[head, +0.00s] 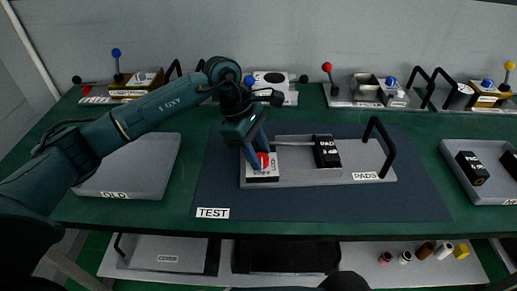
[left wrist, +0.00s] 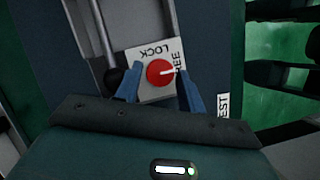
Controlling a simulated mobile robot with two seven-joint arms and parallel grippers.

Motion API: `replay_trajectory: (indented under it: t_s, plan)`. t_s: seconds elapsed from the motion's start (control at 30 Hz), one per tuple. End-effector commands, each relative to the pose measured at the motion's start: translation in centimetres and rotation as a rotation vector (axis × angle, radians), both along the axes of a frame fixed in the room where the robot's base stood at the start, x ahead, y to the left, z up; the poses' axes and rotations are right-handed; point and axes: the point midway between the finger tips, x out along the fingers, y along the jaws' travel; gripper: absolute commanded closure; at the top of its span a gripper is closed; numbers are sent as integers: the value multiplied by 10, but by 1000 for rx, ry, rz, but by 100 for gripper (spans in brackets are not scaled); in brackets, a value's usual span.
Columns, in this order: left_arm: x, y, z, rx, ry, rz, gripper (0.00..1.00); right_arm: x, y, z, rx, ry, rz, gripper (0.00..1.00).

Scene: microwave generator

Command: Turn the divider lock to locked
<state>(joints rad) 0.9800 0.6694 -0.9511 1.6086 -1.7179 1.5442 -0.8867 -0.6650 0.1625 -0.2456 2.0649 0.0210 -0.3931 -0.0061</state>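The divider lock is a red round knob (head: 263,159) on a white label plate (head: 262,177) at the left end of the grey PADS tray (head: 330,179). In the left wrist view the knob (left wrist: 159,73) has a white pointer aimed right, at the word FREE. The word LOCK is printed above the knob in that view. My left gripper (head: 257,157) points down over the knob. Its blue fingers (left wrist: 159,82) are apart, one on each side of the knob; I cannot tell whether they touch it. My right gripper is not in view.
A black pad block (head: 326,151) and a black handle (head: 381,140) are on the PADS tray, beside a thin rod. The tray stands on the dark TEST mat (head: 320,206). The OLD tray (head: 135,168) is left, and another tray with black blocks (head: 472,167) is right.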

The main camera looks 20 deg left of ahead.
Motion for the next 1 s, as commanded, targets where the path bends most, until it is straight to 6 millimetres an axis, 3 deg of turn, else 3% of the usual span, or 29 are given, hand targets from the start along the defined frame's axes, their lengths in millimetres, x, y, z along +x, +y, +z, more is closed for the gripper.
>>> replay_trajectory:
  t_s: [0.3,0.7,1.0]
  plan:
    - [0,-1,-3,0,0,0,61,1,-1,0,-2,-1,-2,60]
    - [0,-1,-2,0,0,0,93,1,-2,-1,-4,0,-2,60]
    - [-1,-1,-3,-1,0,38,93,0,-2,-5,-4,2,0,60]
